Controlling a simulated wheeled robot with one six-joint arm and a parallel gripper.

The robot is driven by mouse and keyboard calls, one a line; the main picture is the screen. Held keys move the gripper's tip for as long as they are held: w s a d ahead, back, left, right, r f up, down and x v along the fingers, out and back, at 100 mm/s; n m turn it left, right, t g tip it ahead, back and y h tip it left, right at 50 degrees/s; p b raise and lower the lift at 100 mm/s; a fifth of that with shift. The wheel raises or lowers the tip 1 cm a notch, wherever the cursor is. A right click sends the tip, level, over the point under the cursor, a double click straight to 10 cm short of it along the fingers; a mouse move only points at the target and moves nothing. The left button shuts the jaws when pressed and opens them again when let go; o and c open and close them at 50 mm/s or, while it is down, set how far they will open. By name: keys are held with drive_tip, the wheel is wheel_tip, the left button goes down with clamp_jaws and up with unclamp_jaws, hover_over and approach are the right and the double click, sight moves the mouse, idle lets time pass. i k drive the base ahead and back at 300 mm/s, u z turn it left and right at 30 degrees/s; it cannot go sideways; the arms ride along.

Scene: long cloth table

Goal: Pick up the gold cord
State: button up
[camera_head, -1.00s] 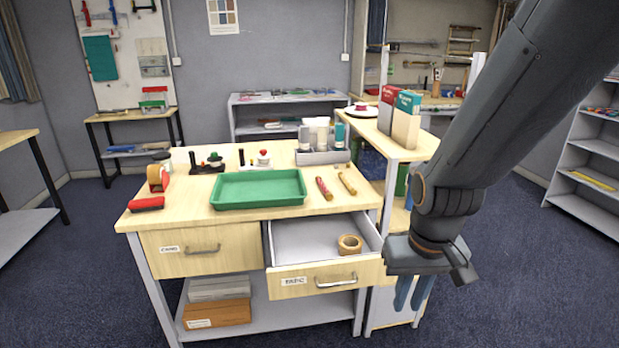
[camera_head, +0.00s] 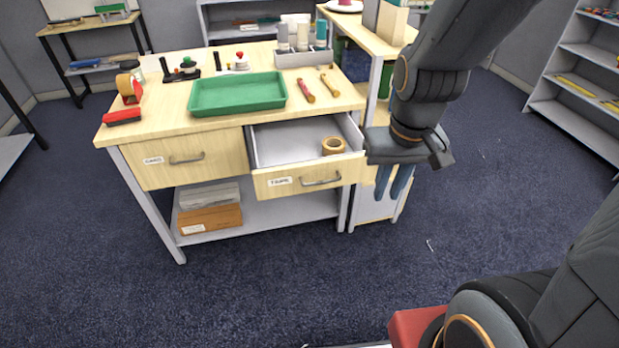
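I cannot make out a gold cord for certain in this view. A thin tan-gold stick-like item (camera_head: 328,86) lies on the workbench, but it is too small to identify. The left drawer (camera_head: 195,158) is shut and has a small label that may read "CORD". The right drawer (camera_head: 290,142), labelled "TAPE", stands open with a tan tape roll (camera_head: 333,146) inside. My gripper (camera_head: 393,184) points down just right of the open drawer. Its two blue fingers appear apart, with nothing seen between them.
A green tray (camera_head: 237,94) lies on the workbench beside a reddish stick-like item (camera_head: 305,91). A red item (camera_head: 122,116) and a tape dispenser (camera_head: 130,89) are at the left. The pulled-out drawer projects forward near my gripper. The floor in front is clear.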

sight(335, 92)
drive_tip(key=z, duration=0.35)
drive_tip(key=i, duration=1.55)
drive_tip(key=z, duration=0.2)
